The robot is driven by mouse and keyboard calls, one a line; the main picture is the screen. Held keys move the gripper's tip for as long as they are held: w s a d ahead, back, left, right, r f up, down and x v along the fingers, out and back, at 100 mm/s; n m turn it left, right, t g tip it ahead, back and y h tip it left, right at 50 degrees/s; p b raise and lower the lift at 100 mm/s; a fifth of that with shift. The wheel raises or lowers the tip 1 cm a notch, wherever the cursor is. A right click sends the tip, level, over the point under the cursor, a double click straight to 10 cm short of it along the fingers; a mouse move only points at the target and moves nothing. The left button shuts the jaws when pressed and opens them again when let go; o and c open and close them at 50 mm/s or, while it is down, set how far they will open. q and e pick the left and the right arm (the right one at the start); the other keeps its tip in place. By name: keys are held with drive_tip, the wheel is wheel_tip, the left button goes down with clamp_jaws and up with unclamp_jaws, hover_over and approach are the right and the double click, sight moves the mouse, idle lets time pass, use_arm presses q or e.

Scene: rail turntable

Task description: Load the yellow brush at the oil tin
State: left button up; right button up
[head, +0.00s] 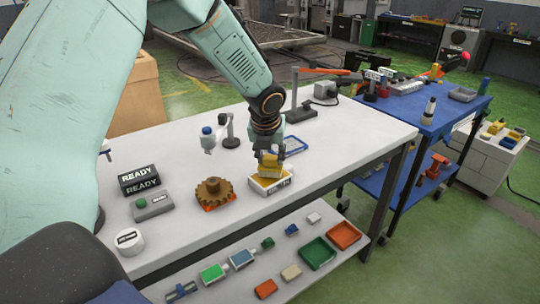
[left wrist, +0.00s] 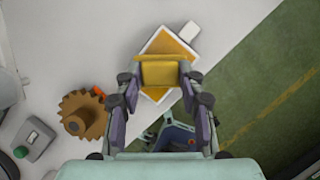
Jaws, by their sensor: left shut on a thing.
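My left gripper (head: 270,156) is shut on the yellow brush (head: 269,168), with a finger on each side of it. The brush (left wrist: 160,74) also shows between the fingers in the left wrist view. Right below it is the oil tin (head: 284,184), a low white tray with an amber inside. In the left wrist view the brush covers part of the tin (left wrist: 187,32). I cannot tell whether the brush touches the oil. My right gripper is in neither view.
A brown gear (head: 213,191) on an orange base stands left of the tin. A READY sign (head: 139,179) and a green-button box (head: 153,206) are further left. A blue frame (head: 295,146) lies behind the tin. The white bench's front edge is close.

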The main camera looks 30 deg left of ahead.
sight(270, 158)
use_arm(q)
drive_tip(key=shift+a+f, duration=0.1)
drive_tip(key=shift+f, duration=0.05)
drive_tip(key=shift+f, duration=0.4)
idle(0.9)
drive_tip(key=shift+r, duration=0.1)
wheel_tip(270, 158, up, 7)
drive_tip(key=p, duration=0.8)
drive_tip(key=shift+p, duration=0.35)
idle(0.5)
